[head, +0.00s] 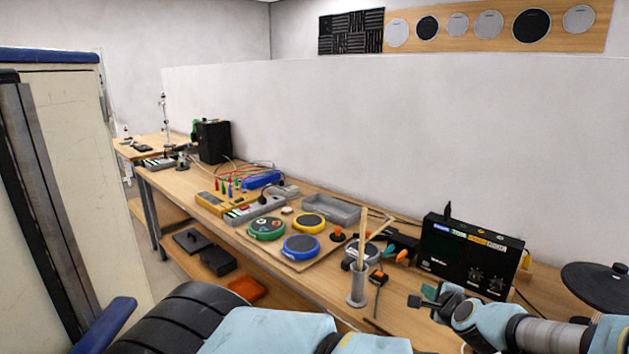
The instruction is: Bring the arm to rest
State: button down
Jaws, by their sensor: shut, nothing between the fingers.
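My gripper (416,301) is at the lower right of the head view, small and dark at the end of my light-blue and grey arm. It looks shut and empty, and points left in front of the black control box. The arm reaches in from the lower right. A light cup (357,291) with wooden sticks stands just left of the gripper. The gap between gripper and bench surface is hard to judge.
The black control box (468,254) stands behind my gripper, with a black round pad (600,285) to its right. A grey tray (331,210), a yellow meter (222,203) and cables lie farther back. A cream cabinet (75,160) stands at left.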

jog(key=s+a+f+n+g+y+b, duration=0.1)
jog(key=a+f+n+g+b, duration=0.15)
jog(key=a+n+g, duration=0.4)
jog(key=a+f+n+g+y+b, duration=0.1)
jog(key=a+f+n+g+y, duration=0.2)
jog(key=a, duration=0.7)
jog(key=s+a+r+n+h+b, duration=0.2)
jog(key=a+r+n, duration=0.3)
jog(key=a, duration=0.3)
jog(key=s+a+r+n+g+h+b, duration=0.1)
jog(key=s+a+r+n+b, duration=0.3)
jog(key=a, duration=0.5)
notch_tip(320, 180, up, 2)
jog(key=shift+s+a+r+n+h, duration=0.15)
jog(key=shift+s+r+n+h, duration=0.1)
jog(key=shift+s+n+h, duration=0.45)
jog(key=shift+g, duration=0.25)
dwell(0.6)
